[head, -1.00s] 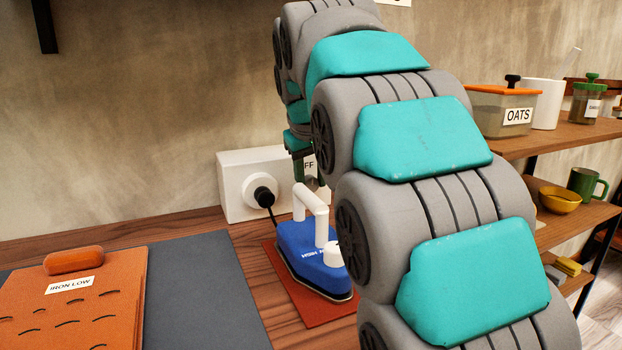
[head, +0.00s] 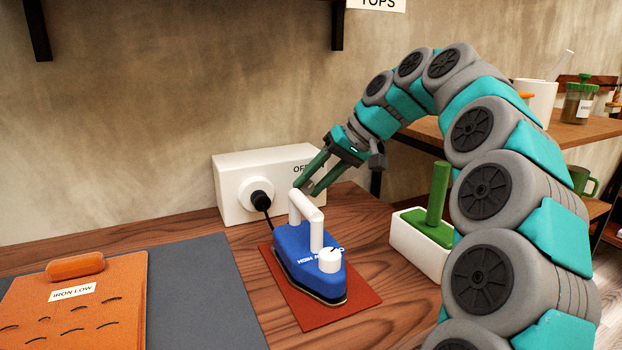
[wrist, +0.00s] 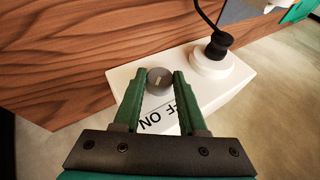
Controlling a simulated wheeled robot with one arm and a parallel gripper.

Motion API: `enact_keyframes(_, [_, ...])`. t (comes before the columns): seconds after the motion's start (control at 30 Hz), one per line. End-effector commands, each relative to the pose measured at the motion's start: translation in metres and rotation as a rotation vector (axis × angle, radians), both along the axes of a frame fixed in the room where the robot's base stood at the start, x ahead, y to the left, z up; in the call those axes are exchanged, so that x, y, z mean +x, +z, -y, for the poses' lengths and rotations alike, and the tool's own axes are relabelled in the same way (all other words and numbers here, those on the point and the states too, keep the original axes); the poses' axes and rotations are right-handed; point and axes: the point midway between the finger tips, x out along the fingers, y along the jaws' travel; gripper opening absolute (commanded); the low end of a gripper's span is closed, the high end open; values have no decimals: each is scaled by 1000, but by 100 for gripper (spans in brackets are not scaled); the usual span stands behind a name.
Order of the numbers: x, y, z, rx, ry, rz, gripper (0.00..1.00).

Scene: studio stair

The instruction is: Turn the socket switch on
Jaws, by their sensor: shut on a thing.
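The white socket box (head: 235,171) stands against the wall at the back of the wooden worktop. A black plug with its cord is in its round outlet (head: 236,188). In the wrist view the socket switch is a round grey knob (wrist: 159,81) with a short pale mark, beside the black OFF and ON lettering (wrist: 167,115). My gripper (head: 306,188) reaches the box front, its green fingers on either side of the knob. In the wrist view my gripper (wrist: 159,77) is shut on the knob. In the head view the fingers hide the knob. I cannot tell which word the mark points to.
A blue iron (head: 300,262) with a white handle stands on a red mat (head: 360,297) just in front of the socket. A white tray (head: 415,252) with a green handled thing is to the right.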

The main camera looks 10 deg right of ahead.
Motion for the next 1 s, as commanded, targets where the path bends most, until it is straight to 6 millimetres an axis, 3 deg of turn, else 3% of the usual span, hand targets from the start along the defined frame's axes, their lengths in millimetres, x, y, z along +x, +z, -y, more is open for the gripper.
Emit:
enact_keyframes(0.4, [1,0,3,177,-2,-29,0])
enact_keyframes(0.93, [1,0,3,198,-3,-34,0])
enact_keyframes(0.97, [1,0,3,198,-3,-34,43])
enact_keyframes(1.0, [1,0,3,198,-3,-34,48])
